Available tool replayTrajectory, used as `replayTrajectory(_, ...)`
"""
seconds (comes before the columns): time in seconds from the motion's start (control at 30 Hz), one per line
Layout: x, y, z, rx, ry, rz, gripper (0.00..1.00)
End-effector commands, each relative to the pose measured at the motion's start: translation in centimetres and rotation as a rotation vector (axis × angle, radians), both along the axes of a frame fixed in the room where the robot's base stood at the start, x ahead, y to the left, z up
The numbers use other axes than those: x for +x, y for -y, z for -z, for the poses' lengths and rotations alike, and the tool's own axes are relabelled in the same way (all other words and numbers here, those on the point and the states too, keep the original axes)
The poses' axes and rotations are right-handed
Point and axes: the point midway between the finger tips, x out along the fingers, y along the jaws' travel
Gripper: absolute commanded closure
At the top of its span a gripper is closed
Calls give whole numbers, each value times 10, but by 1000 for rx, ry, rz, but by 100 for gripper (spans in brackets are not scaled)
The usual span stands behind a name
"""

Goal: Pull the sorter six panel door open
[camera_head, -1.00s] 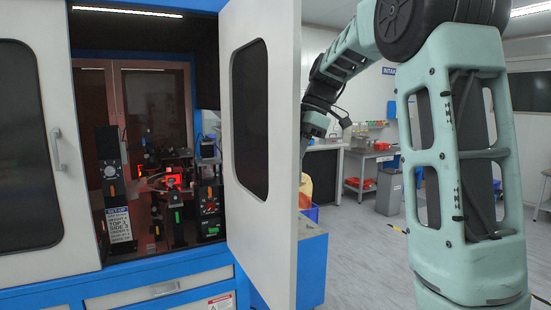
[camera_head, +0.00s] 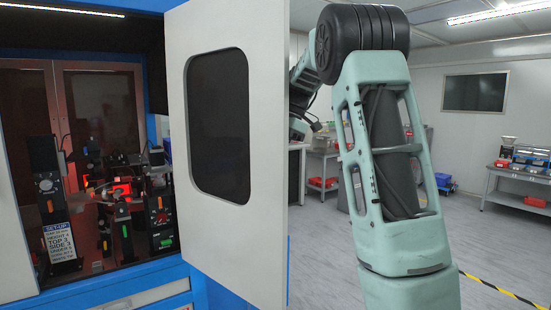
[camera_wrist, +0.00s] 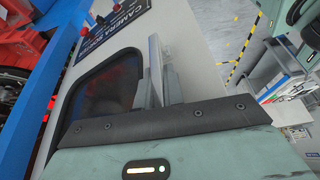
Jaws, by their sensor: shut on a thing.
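The sorter door (camera_head: 240,225) is a white panel with a dark rounded window, standing swung out from the blue sorter cabinet (camera_head: 95,285). Its inner face shows in the head view, with the opening to its left. In the wrist view the door's outer face (camera_wrist: 192,45) fills the middle, and its dark window (camera_wrist: 105,88) is on the left. My gripper (camera_wrist: 158,90) is shut on the pale door handle (camera_wrist: 154,62). In the head view the door hides my gripper and the handle.
Devices and a set-up sign (camera_head: 61,241) sit inside the lit cabinet. My arm stands just right of the door. A bench with red bins (camera_head: 322,183) is behind it, and a table (camera_head: 515,190) stands far right.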

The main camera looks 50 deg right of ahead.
Motion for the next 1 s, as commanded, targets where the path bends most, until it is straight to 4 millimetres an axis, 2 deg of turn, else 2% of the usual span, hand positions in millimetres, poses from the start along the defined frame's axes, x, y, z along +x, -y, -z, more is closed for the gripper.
replayTrajectory(0.03,-1,1,1,-1,-4,3,100)
replayTrajectory(0.07,-1,1,1,-1,-4,3,85)
replayTrajectory(0.1,-1,1,0,-1,-4,3,73)
replayTrajectory(0.13,-1,1,1,-1,-4,3,68)
replayTrajectory(0.43,0,1,-1,-1,-1,1,68)
replayTrajectory(0.57,-1,5,-9,-3,2,2,68)
replayTrajectory(1.0,-10,37,-88,-4,2,2,68)
